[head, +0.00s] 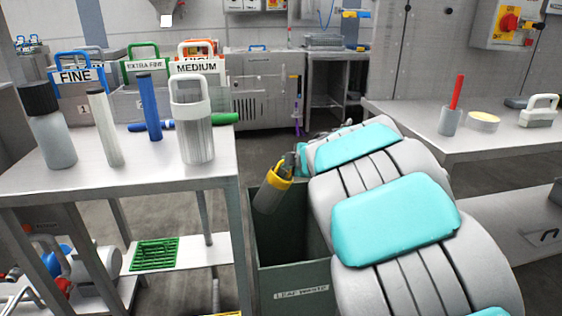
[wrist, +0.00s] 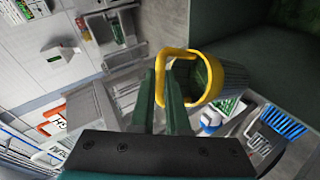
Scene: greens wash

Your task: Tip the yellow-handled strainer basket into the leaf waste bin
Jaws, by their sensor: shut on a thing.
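The yellow-handled strainer basket (head: 267,199) hangs over the mouth of the dark green leaf waste bin (head: 293,283), which carries a "LEAF WASTE" label. The basket leans, its yellow rim up and to the right and its grey body down and to the left. My gripper (head: 289,166) is shut on its yellow handle. The bin's floor is hidden.
The left table (head: 120,180) holds a white-handled strainer (head: 194,135), a bottle (head: 50,135) and several cylinders, close to the bin. The right table (head: 470,148) holds a red-handled tool in a cup (head: 451,115) and a brush (head: 540,112). Labelled bins stand behind.

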